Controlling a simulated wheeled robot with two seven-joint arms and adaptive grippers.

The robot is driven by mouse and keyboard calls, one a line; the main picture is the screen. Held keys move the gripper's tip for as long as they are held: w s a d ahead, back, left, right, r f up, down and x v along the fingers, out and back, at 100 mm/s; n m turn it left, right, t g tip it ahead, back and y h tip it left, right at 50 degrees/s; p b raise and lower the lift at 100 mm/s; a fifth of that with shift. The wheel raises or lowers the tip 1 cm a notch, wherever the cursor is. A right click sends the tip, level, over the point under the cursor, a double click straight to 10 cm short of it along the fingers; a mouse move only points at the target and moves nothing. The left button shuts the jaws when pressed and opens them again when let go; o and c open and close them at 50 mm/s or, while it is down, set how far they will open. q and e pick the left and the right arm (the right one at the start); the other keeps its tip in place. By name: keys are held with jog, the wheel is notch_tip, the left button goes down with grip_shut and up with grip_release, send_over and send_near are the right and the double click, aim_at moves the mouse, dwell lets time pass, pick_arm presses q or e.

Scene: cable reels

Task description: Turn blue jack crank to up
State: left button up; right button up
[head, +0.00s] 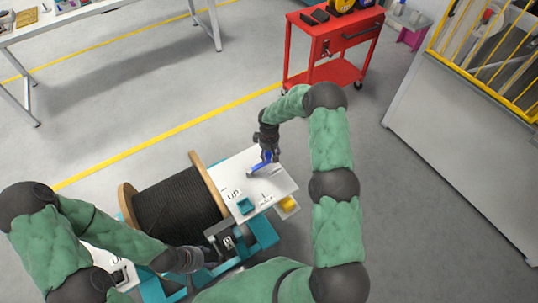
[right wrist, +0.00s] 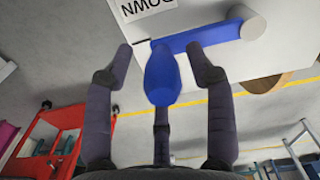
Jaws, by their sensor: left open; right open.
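The blue jack crank (head: 259,164) is on the white panel (head: 284,187) to the right of the cable reel. In the right wrist view the blue crank (right wrist: 205,38) has a flat arm running from a round grey pivot (right wrist: 253,25) to a blue knob (right wrist: 162,78). My right gripper (head: 267,153) is at the crank's knob end. In the right wrist view its open fingers (right wrist: 163,65) stand on either side of the knob, with visible gaps. An upside-down DOWN label (right wrist: 148,5) is near the crank. My left gripper (head: 212,254) is open at the reel stand's front, its fingertips partly unclear.
A black cable reel (head: 178,208) with wooden flanges sits in a teal stand (head: 263,236). A red cart (head: 325,75) stands behind. Grey floor is clear right of my right arm.

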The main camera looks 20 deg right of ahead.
jog(key=shift+f, duration=0.1)
grip_shut()
jog(key=shift+s, duration=0.2)
